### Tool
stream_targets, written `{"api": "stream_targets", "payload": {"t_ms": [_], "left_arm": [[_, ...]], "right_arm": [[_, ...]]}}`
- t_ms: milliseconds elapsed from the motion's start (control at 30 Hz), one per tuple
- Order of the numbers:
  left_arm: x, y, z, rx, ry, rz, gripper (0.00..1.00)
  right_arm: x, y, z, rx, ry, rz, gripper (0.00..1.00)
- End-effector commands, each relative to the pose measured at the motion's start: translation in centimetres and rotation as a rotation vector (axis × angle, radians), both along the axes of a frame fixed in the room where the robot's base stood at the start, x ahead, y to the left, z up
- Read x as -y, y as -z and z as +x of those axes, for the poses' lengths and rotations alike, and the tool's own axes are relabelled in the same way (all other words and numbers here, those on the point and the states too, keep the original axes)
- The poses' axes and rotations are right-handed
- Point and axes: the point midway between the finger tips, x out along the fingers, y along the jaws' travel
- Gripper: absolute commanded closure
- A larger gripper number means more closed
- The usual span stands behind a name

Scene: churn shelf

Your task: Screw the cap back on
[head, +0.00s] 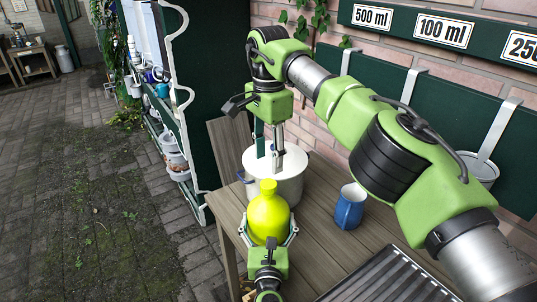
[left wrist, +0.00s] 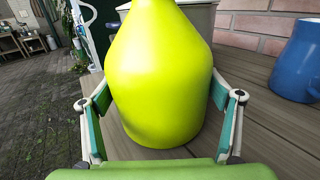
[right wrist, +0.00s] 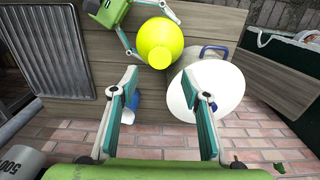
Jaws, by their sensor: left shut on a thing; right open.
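A yellow-green bottle (head: 268,216) stands upright at the near left end of the wooden table; it fills the middle of the left wrist view (left wrist: 160,90). Its narrow top (right wrist: 159,57) has the same colour, and I cannot tell whether this is a cap or the bare neck. I see no separate cap. My left gripper (head: 269,238) is shut around the bottle's body, one finger on each side. My right gripper (head: 268,145) is open and empty, pointing down behind the bottle, near the white pot lid. It also shows open in the right wrist view (right wrist: 160,85).
A pot with a white lid (right wrist: 228,85) and blue handles stands close behind the bottle. A blue mug (head: 350,206) stands to the right on the table (head: 330,250). A ribbed metal tray (head: 390,280) lies nearer. A brick wall with hanging hooks and volume signs (head: 443,31) is behind.

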Motion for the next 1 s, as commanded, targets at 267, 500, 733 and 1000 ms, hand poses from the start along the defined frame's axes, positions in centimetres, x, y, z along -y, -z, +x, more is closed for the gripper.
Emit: {"api": "stream_targets", "payload": {"t_ms": [267, 500, 733, 1000], "left_arm": [[0.0, 0.0, 0.0, 0.0, 0.0, 0.0, 0.78], [0.0, 0.0, 0.0, 0.0, 0.0, 0.0, 0.78], [0.0, 0.0, 0.0, 0.0, 0.0, 0.0, 0.78], [0.0, 0.0, 0.0, 0.0, 0.0, 0.0, 0.78]], "right_arm": [[0.0, 0.1, 0.0, 0.0, 0.0, 0.0, 0.57], [0.0, 2.4, 0.0, -0.002, -0.001, 0.0, 0.57], [0.0, 5.9, -0.1, -0.002, 0.001, 0.0, 0.57], [0.0, 7.9, 0.0, 0.001, 0.001, -0.001, 0.57]]}}
